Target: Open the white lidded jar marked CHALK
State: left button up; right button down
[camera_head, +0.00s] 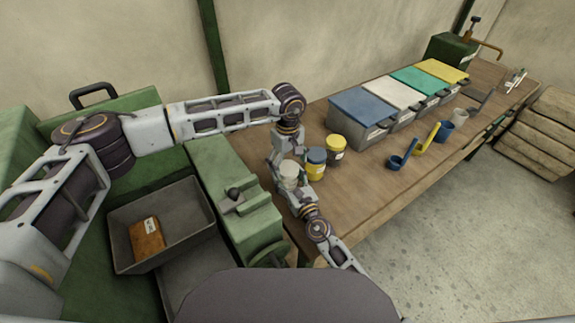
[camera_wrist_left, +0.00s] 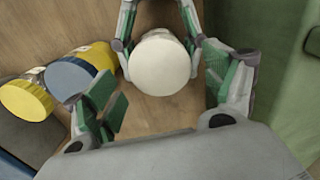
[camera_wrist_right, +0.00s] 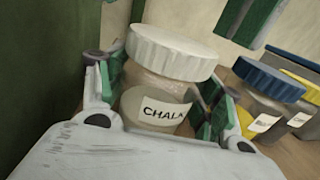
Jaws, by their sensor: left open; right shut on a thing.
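The white-lidded jar marked CHALK (camera_wrist_right: 160,85) stands on the table with its lid on; its label faces the right wrist camera. The white lid also shows from above in the left wrist view (camera_wrist_left: 160,63) and small in the head view (camera_head: 289,169). My right gripper (camera_wrist_right: 158,105) is shut on the jar's body, with a finger on each side below the lid. My left gripper (camera_wrist_left: 165,105) is open above the jar, its fingers spread and not touching the lid. In the head view it hangs over the jar (camera_head: 287,150).
A blue-lidded jar (camera_head: 316,157) and a yellow-lidded jar (camera_head: 336,146) stand close to the right of the chalk jar. Lidded bins (camera_head: 362,106) line the table's back. A green machine (camera_head: 240,200) borders the table at left.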

pick_arm(q)
jog(key=shift+r, duration=1.4)
jog(key=shift+c, duration=0.4)
